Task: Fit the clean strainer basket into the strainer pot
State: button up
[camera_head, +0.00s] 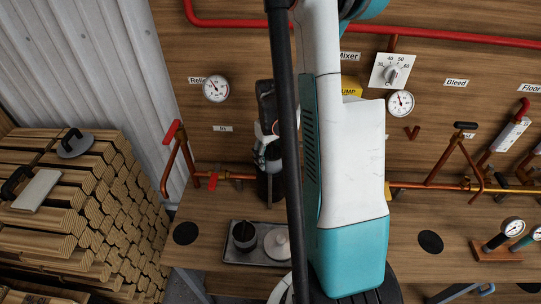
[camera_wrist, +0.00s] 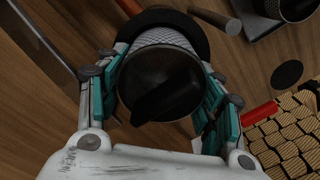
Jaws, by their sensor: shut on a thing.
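My gripper (camera_wrist: 165,75) is shut on a mesh-sided strainer basket (camera_wrist: 165,38), with a finger on each side. The basket's near end is dark and round with a black bar across it. Past its far end is a dark round shape (camera_wrist: 193,22), perhaps the strainer pot's mouth; I cannot tell whether the basket touches or enters it. In the head view my gripper (camera_head: 266,155) is partly hidden behind a black vertical bar, just above a dark upright body (camera_head: 268,187) on the pipe line, which looks like the strainer pot. The basket is not clear there.
A grey tray (camera_head: 232,258) on the bench holds a dark cup (camera_head: 244,236) and a pale round piece (camera_head: 277,243). Red-handled pipework (camera_head: 176,150) stands left of the pot. Gauges (camera_head: 215,88) line the wall. Stacked firewood (camera_head: 90,200) fills the left.

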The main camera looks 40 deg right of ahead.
jog(key=shift+f+b, duration=0.55)
jog(key=shift+f, duration=0.1)
jog(key=o, duration=1.4)
jog(key=shift+r, duration=0.1)
jog(key=shift+r, duration=0.1)
jog(key=shift+r+p, duration=1.85)
jog(key=shift+r, duration=1.05)
jog(key=shift+r, duration=0.1)
notch_tip(320, 180, up, 12)
jog(key=shift+f, duration=0.1)
